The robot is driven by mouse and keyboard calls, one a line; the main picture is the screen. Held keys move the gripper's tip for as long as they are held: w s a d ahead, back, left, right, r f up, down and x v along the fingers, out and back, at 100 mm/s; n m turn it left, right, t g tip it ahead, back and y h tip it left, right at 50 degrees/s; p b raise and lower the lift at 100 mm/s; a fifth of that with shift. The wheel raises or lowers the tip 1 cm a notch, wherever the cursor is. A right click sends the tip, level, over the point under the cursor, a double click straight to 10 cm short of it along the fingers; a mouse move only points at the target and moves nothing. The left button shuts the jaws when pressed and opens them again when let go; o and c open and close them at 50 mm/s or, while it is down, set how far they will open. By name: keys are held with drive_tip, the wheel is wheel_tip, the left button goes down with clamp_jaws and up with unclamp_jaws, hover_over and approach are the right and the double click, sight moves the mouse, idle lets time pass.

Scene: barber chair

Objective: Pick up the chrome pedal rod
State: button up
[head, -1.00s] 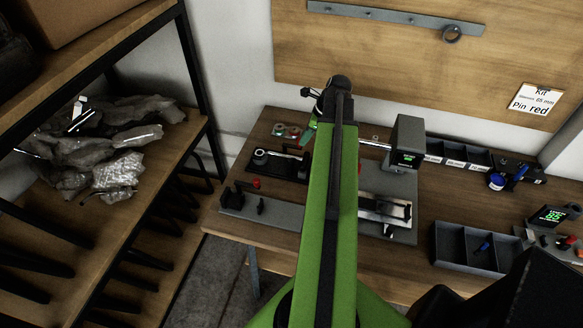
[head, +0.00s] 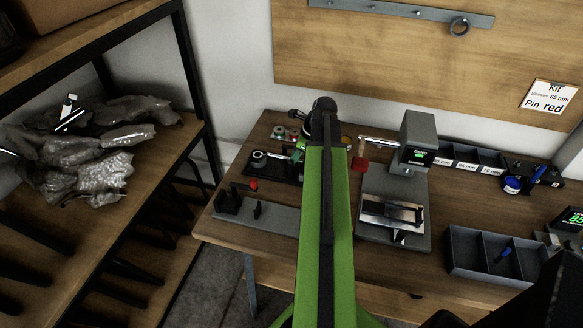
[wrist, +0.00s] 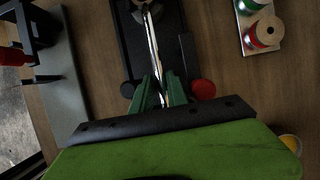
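The chrome rod (wrist: 153,45) lies lengthwise over a black fixture (wrist: 128,48) in the wrist view. Its upper end meets a round part at the top edge. My gripper (wrist: 160,82) has its two green fingers on either side of the rod's lower part. The fingers look a little apart, with the rod between them; contact is not clear. In the head view my green arm hides most of the gripper and the rod. A green finger (head: 300,150) shows left of the arm, by the black fixture (head: 283,171).
A grey plate with a red-knobbed clamp (head: 253,185) lies at the left front of the bench. A grey press (head: 416,140) with a lever stands to the right. Grey bins (head: 460,250) are farther right. Coloured spools (wrist: 264,33) sit near the fixture.

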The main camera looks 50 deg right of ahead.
drive_tip(key=shift+r, duration=0.1)
clamp_jaws()
idle(1.2)
